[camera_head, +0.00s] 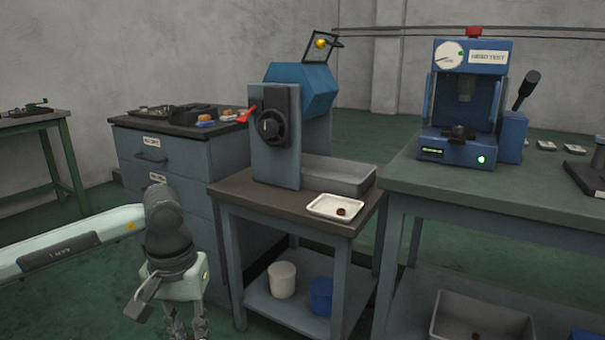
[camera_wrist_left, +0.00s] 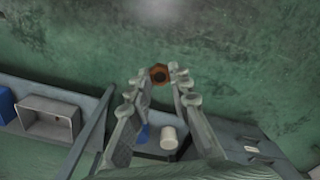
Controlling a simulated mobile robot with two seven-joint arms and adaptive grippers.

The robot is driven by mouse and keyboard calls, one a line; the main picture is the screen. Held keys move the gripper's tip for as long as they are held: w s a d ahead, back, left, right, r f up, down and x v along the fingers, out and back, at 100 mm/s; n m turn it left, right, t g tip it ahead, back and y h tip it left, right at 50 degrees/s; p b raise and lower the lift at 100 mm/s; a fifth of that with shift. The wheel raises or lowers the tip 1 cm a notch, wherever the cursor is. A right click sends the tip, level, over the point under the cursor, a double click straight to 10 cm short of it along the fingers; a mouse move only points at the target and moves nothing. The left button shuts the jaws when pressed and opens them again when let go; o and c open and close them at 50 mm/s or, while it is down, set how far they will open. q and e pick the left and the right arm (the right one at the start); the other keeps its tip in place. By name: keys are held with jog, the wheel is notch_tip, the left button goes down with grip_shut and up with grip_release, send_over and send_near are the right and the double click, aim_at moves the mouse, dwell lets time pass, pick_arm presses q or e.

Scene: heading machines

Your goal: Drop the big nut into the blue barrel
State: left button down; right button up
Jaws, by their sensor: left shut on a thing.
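My left gripper (camera_head: 187,328) is at the bottom left of the head view, pointing down, its fingertips cut off by the frame. In the left wrist view the gripper (camera_wrist_left: 160,74) is shut on a big brown nut (camera_wrist_left: 159,75) held between the fingertips. The blue barrel (camera_head: 321,295) stands upright on the low shelf of the middle table, to the right of my gripper and apart from it. It also shows in the left wrist view (camera_wrist_left: 141,134), partly hidden behind a finger. My right gripper is not in view.
A white barrel (camera_head: 282,279) stands left of the blue one. Above them, the tabletop (camera_head: 237,186) bears a machine and a white tray (camera_head: 322,207) with a small brown piece. A grey crate (camera_head: 455,318) and another blue container (camera_head: 583,334) are lower right.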

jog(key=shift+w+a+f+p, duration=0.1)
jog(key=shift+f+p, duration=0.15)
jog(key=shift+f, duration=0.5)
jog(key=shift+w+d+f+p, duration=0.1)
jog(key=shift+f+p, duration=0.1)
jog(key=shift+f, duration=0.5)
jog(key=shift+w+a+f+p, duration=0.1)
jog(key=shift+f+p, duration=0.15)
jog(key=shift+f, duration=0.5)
